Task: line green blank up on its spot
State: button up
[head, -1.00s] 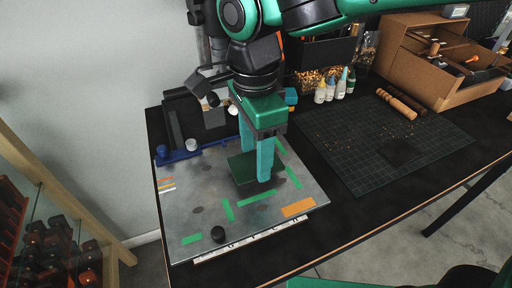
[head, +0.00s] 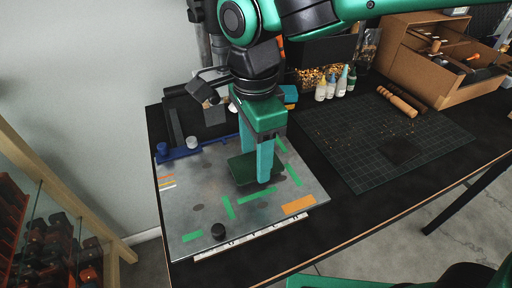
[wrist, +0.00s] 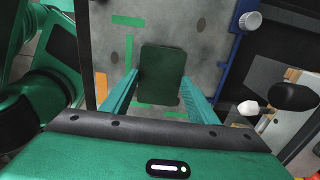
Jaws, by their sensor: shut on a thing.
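The green blank (head: 242,170) is a dark green flat rectangle over the grey metal plate (head: 194,220). My gripper (head: 256,168) points down and is shut on it, one finger at each side. In the wrist view the blank (wrist: 163,68) lies between the fingertips (wrist: 159,78). Bright green tape strips (head: 257,197) mark its spot: one in front, others at the left and right (head: 293,176).
A blue rail (head: 190,152) with knobs edges the plate's back. A dark cutting mat (head: 385,140) lies to the right. Small bottles (head: 331,86) stand behind.

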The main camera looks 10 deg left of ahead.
jog(key=shift+f, duration=0.75)
jog(key=o, duration=1)
jog(key=shift+c, duration=0.2)
jog(key=shift+c, duration=0.9)
jog(key=shift+r, duration=0.15)
jog(key=shift+r, duration=3.4)
